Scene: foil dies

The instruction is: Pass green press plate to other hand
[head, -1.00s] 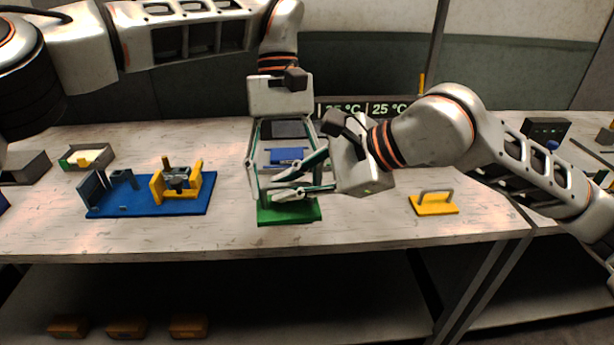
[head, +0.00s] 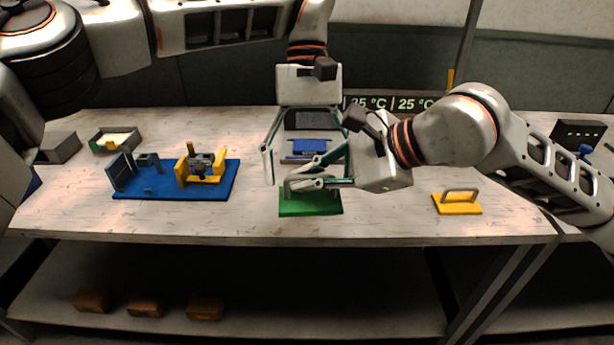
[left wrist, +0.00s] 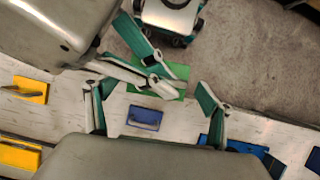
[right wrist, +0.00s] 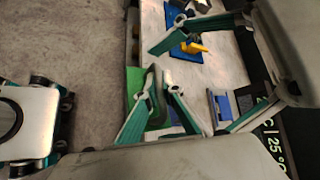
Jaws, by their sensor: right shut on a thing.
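The green press plate (head: 311,205) is in front of me at the middle of the table. Its pale handle is at my right gripper's fingertips. My right gripper (head: 300,183) comes in from the right and is shut on the plate. In the right wrist view the plate (right wrist: 134,86) lies beside the fingers. My left gripper (head: 308,168) points down behind and above the plate with its fingers spread wide, empty. The left wrist view shows the plate (left wrist: 180,71) beyond the left fingers. I cannot tell whether the plate touches the table.
A blue plate (head: 310,146) lies behind the grippers. A blue fixture board (head: 215,180) with yellow and grey parts stands to the left, a yellow handled plate (head: 458,208) to the right. A small tray (head: 115,140) is at back left. The table front is clear.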

